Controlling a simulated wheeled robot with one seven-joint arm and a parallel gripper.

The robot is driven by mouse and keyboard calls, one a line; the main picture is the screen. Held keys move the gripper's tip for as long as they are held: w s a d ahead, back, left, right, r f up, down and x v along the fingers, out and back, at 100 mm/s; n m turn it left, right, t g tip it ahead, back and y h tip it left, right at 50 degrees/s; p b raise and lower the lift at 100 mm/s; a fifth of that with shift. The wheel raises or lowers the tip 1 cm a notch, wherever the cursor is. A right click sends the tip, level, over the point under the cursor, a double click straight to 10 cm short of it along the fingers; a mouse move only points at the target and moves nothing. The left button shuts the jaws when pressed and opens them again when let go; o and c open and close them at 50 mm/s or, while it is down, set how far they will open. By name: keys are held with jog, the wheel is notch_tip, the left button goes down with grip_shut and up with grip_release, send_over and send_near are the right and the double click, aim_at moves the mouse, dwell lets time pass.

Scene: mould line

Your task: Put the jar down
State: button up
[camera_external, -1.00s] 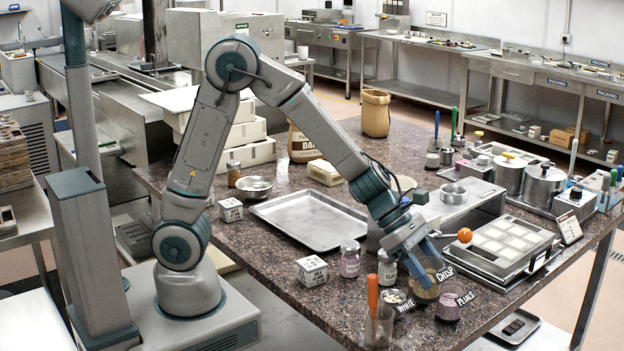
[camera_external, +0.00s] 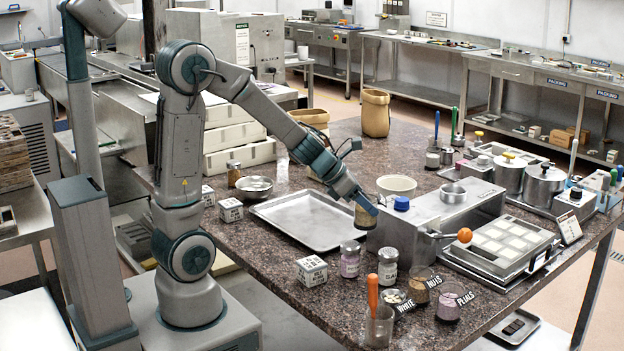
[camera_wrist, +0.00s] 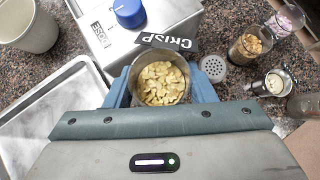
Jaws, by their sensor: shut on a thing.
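The jar (camera_external: 366,219) is a clear, open-topped container of pale yellow flakes with a dark CRISP tag on its rim. My gripper (camera_external: 364,203) is shut on it, and the jar looks upright. In the wrist view the jar (camera_wrist: 160,84) sits between the blue fingers (camera_wrist: 162,92), with its flakes visible from above. In the outside view it hangs between the right corner of the metal tray (camera_external: 309,221) and the steel box with a blue knob (camera_external: 405,236). Its underside and its height above the counter are hard to tell.
Lidded jars (camera_external: 349,260) and (camera_external: 388,268) stand in front. The NUTS jar (camera_external: 418,291), PETALS jar (camera_external: 448,307) and a WHITE cup (camera_external: 392,299) are near the front edge. A white bowl (camera_external: 397,185) stands behind. Speckled counter shows bare between tray and lidded jars.

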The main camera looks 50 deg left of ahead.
jog(key=s+a+n+t+y+b, duration=0.1)
jog(key=s+a+n+y, duration=0.1)
jog(key=a, duration=1)
jog(key=shift+a+n+y, duration=0.25)
jog(key=shift+n+y, duration=0.35)
jog(key=shift+n, duration=0.4)
jog(key=w+a+f+b, duration=0.1)
jog(key=a+f, duration=0.1)
jog(key=a, duration=0.1)
jog(key=w+a+f+b, duration=0.1)
jog(key=a+f, duration=0.1)
jog(key=a, duration=0.2)
jog(key=a+f+b, duration=0.1)
jog(key=a+f, duration=0.1)
jog(key=a, duration=0.2)
jog(key=shift+w+a+f+b, duration=0.15)
jog(key=shift+w+f+b, duration=0.2)
jog(key=shift+w+b, duration=0.05)
jog(key=shift+c, duration=0.2)
jog(key=b, duration=0.2)
send_over(307, 230)
jog(key=shift+a+f, duration=0.1)
jog(key=shift+f, duration=1.95)
jog(key=shift+f, duration=0.15)
jog(key=o, duration=1.1)
jog(key=shift+c, duration=0.2)
